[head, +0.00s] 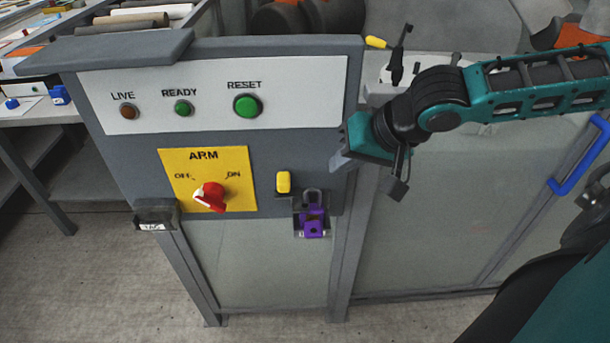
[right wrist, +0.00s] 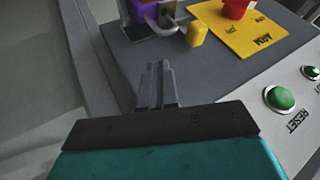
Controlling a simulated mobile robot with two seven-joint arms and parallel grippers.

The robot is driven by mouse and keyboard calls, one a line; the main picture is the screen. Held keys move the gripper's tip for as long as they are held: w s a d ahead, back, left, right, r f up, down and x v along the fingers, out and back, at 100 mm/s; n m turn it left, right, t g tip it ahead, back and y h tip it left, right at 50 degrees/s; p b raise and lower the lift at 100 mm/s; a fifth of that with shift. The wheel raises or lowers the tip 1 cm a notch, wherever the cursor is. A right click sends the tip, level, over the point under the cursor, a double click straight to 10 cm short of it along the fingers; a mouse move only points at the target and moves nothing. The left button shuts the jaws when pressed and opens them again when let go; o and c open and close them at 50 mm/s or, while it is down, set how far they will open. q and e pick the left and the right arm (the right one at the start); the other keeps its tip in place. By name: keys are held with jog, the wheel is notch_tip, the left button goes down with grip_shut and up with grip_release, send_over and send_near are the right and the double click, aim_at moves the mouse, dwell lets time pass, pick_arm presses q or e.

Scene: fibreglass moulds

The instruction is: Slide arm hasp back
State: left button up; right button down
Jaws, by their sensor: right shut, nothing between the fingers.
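The yellow hasp knob (head: 284,182) sticks out of the grey panel, right of the ARM plate (head: 242,160). A purple padlock (head: 313,226) hangs by its grey shackle on a metal bracket just below and right of the knob. The red ARM switch (head: 209,195) sits on the yellow plate. My right gripper (head: 340,160) is shut and empty, above and right of the knob and apart from it. In the right wrist view its fingers (right wrist: 157,85) point toward the padlock (right wrist: 133,10) and the yellow knob (right wrist: 197,33). My left gripper is out of view.
The panel carries a green RESET button (head: 248,105), a green READY light (head: 183,107) and a brown LIVE light (head: 128,111). A small dark box (head: 156,214) is at the panel's lower left. A blue handle (head: 580,157) is on the right. The space before the panel is clear.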

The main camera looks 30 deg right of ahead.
aim_at(305, 197)
jog(key=b+x, duration=0.1)
jog(key=x, duration=0.4)
jog(key=shift+w+a+r, duration=0.1)
jog(key=shift+a, duration=0.05)
jog(key=shift+w+a, duration=0.45)
jog(key=shift+a, duration=0.3)
jog(key=shift+w+a, duration=0.45)
jog(key=shift+a, duration=0.3)
